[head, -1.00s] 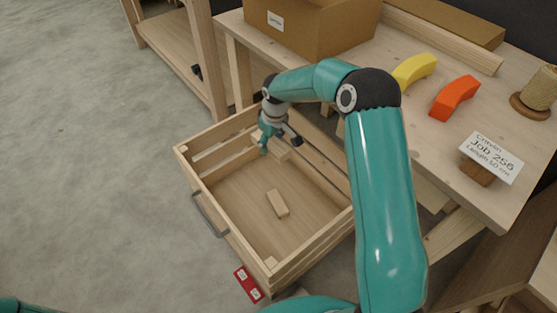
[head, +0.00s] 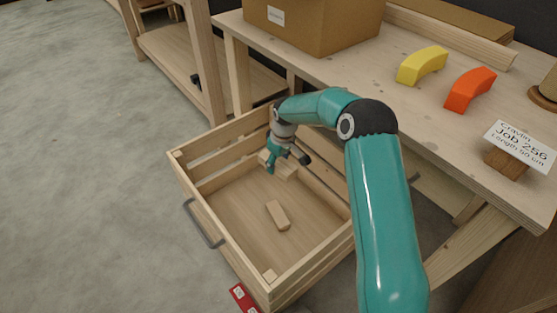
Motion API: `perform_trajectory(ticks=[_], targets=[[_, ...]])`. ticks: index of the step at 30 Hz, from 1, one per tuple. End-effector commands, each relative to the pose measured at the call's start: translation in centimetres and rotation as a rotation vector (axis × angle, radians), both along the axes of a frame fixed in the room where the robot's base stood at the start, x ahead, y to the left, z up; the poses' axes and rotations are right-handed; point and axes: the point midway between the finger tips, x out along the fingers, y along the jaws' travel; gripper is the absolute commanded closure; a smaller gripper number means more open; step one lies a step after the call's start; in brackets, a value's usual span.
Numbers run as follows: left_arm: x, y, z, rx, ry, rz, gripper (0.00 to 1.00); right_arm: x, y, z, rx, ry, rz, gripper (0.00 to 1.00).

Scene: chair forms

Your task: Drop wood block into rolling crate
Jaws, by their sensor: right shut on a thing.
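The rolling crate (head: 243,262) is a slatted, open-topped wooden box on the floor, with a grey handle on its left side. My right gripper (head: 285,164) reaches over its far side and points down into it. It is shut on a pale wood block (head: 288,173), which is partly hidden by the fingers. The held block shows inside the crate's outline; I cannot tell whether it touches the crate's floor. Another small wood block (head: 278,215) lies on the crate floor, apart from the gripper. My left gripper is out of view.
A workbench (head: 395,98) stands behind and right of the crate, carrying a cardboard box (head: 320,25), a yellow arc (head: 422,65), an orange arc (head: 470,89) and a job card (head: 520,147). A red item (head: 242,298) lies by the crate. Floor at left is clear.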

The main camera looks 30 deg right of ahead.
Motion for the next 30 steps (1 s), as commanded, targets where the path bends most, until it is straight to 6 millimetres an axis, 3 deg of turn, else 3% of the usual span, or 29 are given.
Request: perform_trajectory(ticks=[11, 12, 17, 30], targets=[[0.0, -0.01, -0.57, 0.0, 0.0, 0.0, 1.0, -0.01, -0.05, -0.79, -0.001, -0.001, -0.001, 0.86], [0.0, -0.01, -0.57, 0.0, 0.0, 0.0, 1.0, -0.01, -0.05, -0.79, -0.001, -0.001, -0.001, 0.47], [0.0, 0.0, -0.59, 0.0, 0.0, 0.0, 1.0, -0.02, -0.06, -0.79, -0.001, -0.001, -0.001, 0.2], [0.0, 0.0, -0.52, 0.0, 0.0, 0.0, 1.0, -0.07, -0.1, -0.19, 0.0, -0.002, -0.001, 0.19]])
